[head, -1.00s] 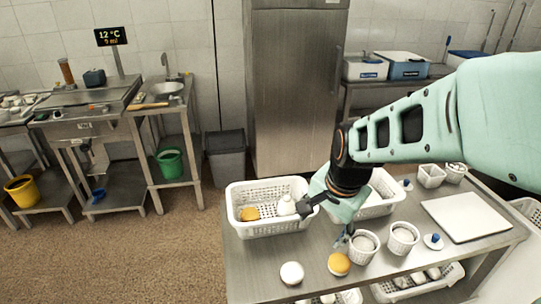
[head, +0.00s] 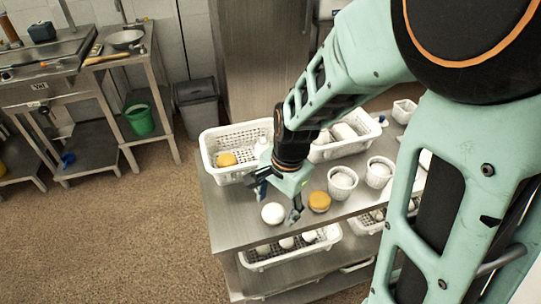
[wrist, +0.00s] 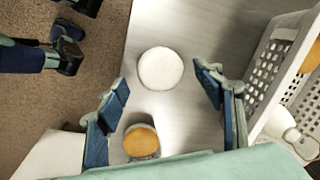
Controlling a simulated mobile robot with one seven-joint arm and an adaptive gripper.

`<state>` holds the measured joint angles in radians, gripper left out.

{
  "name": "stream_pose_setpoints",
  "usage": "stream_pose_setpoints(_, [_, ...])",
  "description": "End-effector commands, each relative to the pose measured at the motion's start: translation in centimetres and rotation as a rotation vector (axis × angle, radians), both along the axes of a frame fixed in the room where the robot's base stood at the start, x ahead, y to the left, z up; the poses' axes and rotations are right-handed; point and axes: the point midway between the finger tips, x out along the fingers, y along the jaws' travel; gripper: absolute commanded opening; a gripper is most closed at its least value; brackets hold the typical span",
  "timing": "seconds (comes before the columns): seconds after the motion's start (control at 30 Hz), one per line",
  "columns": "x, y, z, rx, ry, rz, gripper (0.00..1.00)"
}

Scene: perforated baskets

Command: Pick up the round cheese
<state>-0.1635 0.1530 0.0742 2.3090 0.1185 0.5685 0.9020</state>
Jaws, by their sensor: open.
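A white round cheese (head: 272,213) lies flat on the bare steel table near its front left edge. The wrist view shows the white cheese (wrist: 160,68) ahead, between the lines of my two fingers, not held. A round piece with an orange top (head: 319,202) lies on the table to its right; in the wrist view the orange-topped piece (wrist: 141,140) is nearer my palm. My gripper (head: 278,203) points down above the table, just over the white cheese. Its fingers (wrist: 161,82) are wide apart and empty. Which round piece the task means cannot be told for certain.
A white perforated basket (head: 206,158) with an orange piece and a white bottle-like item stands behind my gripper; its wall (wrist: 262,75) is close to my right finger. Two small white tubs (head: 342,192) stand to the right. More baskets (head: 290,256) sit on the shelf below.

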Motion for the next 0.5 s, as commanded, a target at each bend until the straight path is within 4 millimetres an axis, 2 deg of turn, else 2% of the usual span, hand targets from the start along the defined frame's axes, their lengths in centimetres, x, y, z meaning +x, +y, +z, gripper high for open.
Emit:
stream_pose_setpoints(0.03, [0.0, 0.1, -0.9, -0.001, 0.003, 0.001, 0.62])
stream_pose_setpoints(0.17, [0.1, 0.2, -2.0, 0.0, 0.001, 0.001, 0.62])
stream_pose_setpoints(0.43, [0.2, 0.3, -2.2, 0.0, -0.002, 0.001, 0.62])
stream_pose_setpoints(0.5, [0.3, 0.3, -2.2, 0.0, -0.002, 0.001, 0.55])
